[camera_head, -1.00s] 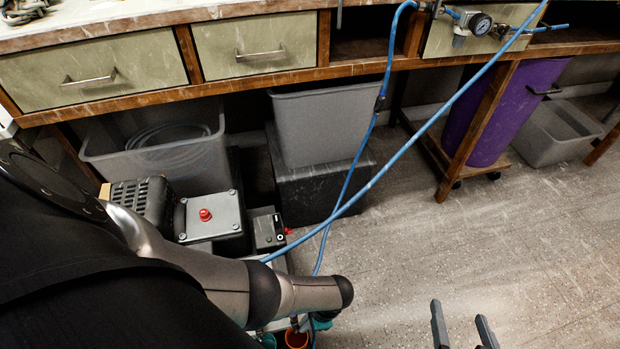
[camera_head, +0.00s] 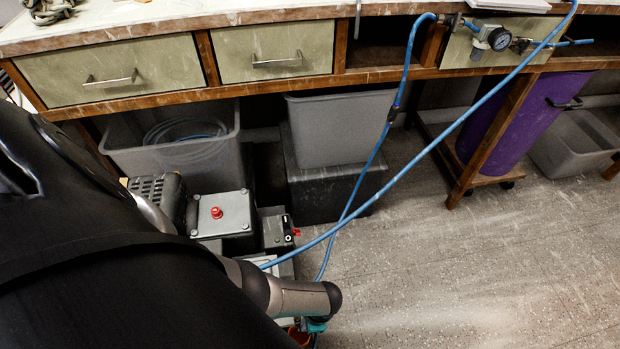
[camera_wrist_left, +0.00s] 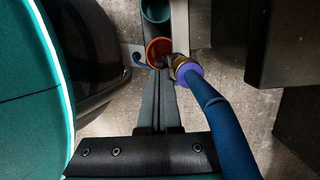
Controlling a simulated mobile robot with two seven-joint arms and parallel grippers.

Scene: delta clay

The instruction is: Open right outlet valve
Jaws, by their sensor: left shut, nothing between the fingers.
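In the left wrist view, my left gripper (camera_wrist_left: 162,75) is shut and empty. Its fingertips point at an orange ring-shaped part (camera_wrist_left: 158,48). I cannot tell whether they touch it. Beside it on the right, a brass fitting with a purple collar (camera_wrist_left: 188,70) joins a thick blue hose (camera_wrist_left: 222,115). A teal round part (camera_wrist_left: 155,10) lies beyond. In the head view, my left forearm hides most of this; a bit of the orange part (camera_head: 298,335) shows at the bottom edge. I cannot tell which part is the right outlet valve. My right gripper is out of view.
A grey box with a red button (camera_head: 222,213) and a dark box with a small red lever (camera_head: 276,232) stand left of centre. The floor at right (camera_head: 500,270) is clear.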

